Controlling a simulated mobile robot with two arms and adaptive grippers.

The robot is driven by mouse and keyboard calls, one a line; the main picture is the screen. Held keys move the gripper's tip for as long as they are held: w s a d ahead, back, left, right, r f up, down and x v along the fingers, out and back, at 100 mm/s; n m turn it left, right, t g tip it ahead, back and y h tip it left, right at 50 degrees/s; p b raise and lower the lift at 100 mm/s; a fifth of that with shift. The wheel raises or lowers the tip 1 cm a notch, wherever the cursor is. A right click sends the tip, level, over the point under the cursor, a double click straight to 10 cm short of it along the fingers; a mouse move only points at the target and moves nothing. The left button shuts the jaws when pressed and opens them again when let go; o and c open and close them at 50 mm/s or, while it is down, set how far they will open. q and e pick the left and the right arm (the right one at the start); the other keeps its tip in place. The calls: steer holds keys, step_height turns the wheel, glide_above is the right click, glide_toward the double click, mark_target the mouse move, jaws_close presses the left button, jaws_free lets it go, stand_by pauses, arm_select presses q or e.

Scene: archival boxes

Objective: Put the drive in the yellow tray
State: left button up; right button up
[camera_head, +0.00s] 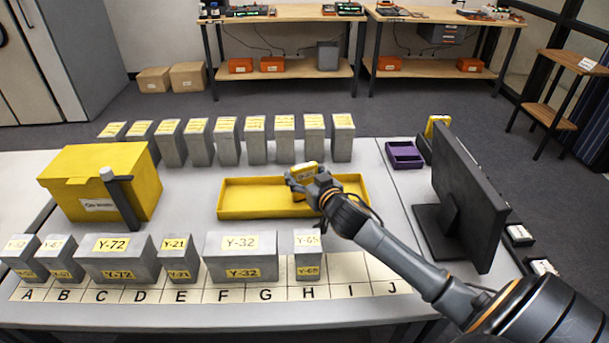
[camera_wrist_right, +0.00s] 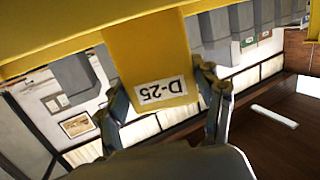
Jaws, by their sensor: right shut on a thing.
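The drive (camera_head: 303,174) is a yellow block with a white label; in the right wrist view the drive (camera_wrist_right: 148,60) shows the label "D-25" upside down. My right gripper (camera_head: 307,186) is shut on it, with one finger on each side in the right wrist view (camera_wrist_right: 160,92). The yellow tray (camera_head: 250,212) is long, shallow and open, in the middle of the table. The drive is over the tray's right half; I cannot tell whether it touches the tray. The gripper and arm hide part of the tray. My left gripper is not in view.
A large yellow box (camera_head: 90,185) with a dark upright tool (camera_head: 123,200) stands left of the tray. Grey boxes line the back (camera_head: 255,140) and the lettered front strip (camera_head: 240,258). A purple tray (camera_head: 404,155) and a monitor (camera_head: 465,200) stand right.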

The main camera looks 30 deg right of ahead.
steer(key=shift+f, duration=0.15)
steer(key=o, duration=1.3)
steer(key=v, duration=1.2)
